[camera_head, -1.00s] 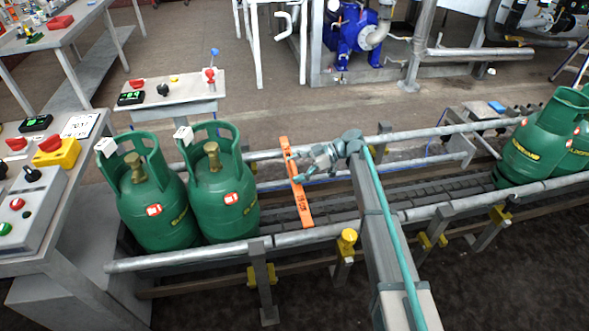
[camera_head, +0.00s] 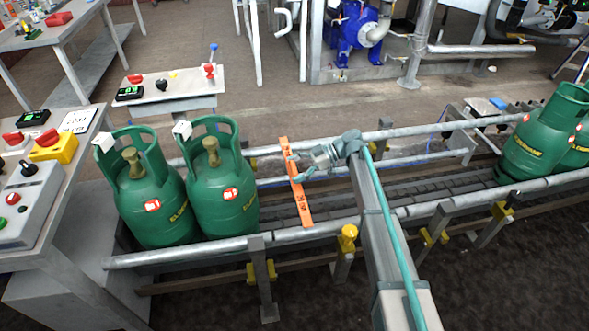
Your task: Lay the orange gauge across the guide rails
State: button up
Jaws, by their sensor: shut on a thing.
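The orange gauge (camera_head: 303,205) is a flat bar with dark markings. It spans the conveyor crosswise, its far end by the far guide rail (camera_head: 400,133) and its near end by the near guide rail (camera_head: 330,228). Whether it touches both rails is hard to tell. My gripper (camera_head: 295,168) comes from the right and is shut on the gauge at about its middle. The fingertips are small in the view and partly merge with the gauge.
Two green gas cylinders (camera_head: 225,195) stand on the conveyor just left of the gauge. More green cylinders (camera_head: 545,135) stand at the right end. A control desk (camera_head: 30,200) is at the left. The conveyor chain (camera_head: 430,188) between gauge and right cylinders is clear.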

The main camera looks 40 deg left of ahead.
jog(key=shift+f+b, duration=0.7)
jog(key=shift+f, duration=0.3)
jog(key=o, duration=1.2)
jog(key=shift+w+d, duration=0.1)
jog(key=v, duration=1.1)
jog(key=shift+w+d+r, duration=0.2)
jog(key=shift+w+r, duration=0.05)
jog(key=shift+w, duration=0.1)
jog(key=shift+r, duration=0.1)
